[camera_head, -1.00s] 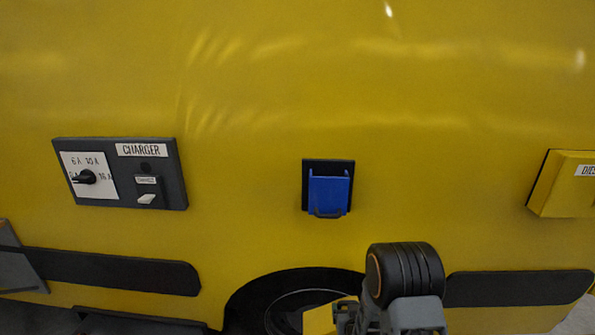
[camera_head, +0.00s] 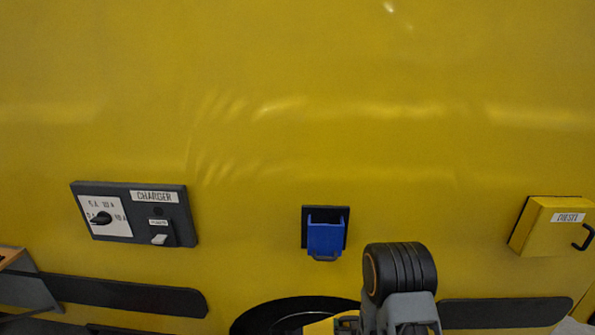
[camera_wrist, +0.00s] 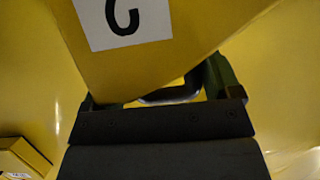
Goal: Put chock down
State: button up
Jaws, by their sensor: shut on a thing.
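A yellow chock (camera_head: 320,327) shows only in part at the bottom edge of the head view. In the wrist view the yellow chock (camera_wrist: 150,60) fills the upper middle, with a white label bearing a black character cut off by the frame. Its dark handle (camera_wrist: 172,96) lies between the fingers of my gripper (camera_wrist: 165,90), which is shut on it. In the head view my gripper (camera_head: 346,325) is mostly hidden below the frame and behind my arm. The chock's underside and the floor beneath it are out of view.
A yellow vehicle side (camera_head: 300,120) fills the background, with a dark wheel (camera_head: 270,313) low behind the chock. A charger panel (camera_head: 135,214) is at left, a blue holder (camera_head: 325,238) in the middle, a yellow diesel box (camera_head: 550,226) at right. Dark strips (camera_head: 120,295) run low.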

jog(key=s, duration=0.3)
jog(key=shift+s+f, duration=0.25)
jog(key=shift+f, duration=0.15)
